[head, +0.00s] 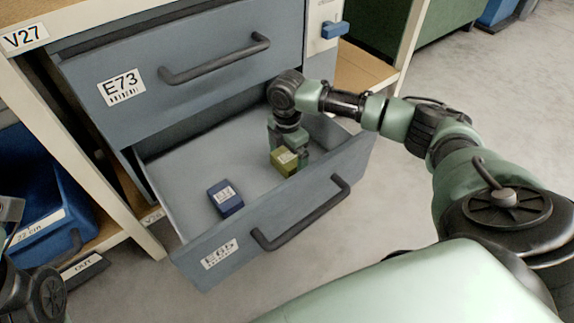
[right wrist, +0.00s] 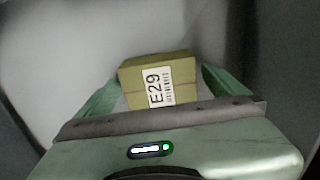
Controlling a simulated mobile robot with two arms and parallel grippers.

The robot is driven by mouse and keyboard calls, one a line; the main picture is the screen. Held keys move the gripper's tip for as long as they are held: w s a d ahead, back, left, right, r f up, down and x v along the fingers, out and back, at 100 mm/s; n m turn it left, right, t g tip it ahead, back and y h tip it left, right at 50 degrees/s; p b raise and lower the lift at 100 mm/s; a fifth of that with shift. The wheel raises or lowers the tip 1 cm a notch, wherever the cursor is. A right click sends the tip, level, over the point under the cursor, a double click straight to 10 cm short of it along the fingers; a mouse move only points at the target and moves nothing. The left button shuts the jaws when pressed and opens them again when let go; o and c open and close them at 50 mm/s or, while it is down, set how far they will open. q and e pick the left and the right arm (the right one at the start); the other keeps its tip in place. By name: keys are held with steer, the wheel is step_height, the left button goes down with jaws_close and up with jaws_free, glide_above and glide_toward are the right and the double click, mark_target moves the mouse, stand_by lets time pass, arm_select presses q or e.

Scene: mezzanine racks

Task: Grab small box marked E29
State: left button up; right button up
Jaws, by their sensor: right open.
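The small box marked E29 (head: 284,161) is olive-yellow with a white label and sits inside the open lower drawer (head: 215,245). In the right wrist view the box (right wrist: 183,66) shows its E29 label clearly. My right gripper (head: 291,150) reaches down into the drawer at the box. Its green fingers (right wrist: 162,78) are open, one on each side of the box. I cannot tell whether either finger touches it. At the lower left only dark parts of my left arm show; its gripper is out of view.
A small blue box (head: 225,197) lies left of E29 in the same drawer; its label is hard to read. The drawer marked E73 (head: 190,85) is above. A blue bin (head: 50,215) stands at the left. Open grey floor (head: 480,110) lies to the right.

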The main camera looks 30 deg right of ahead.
steer(key=shift+f, duration=0.1)
steer(key=c, duration=1.4)
steer(key=shift+c, duration=0.2)
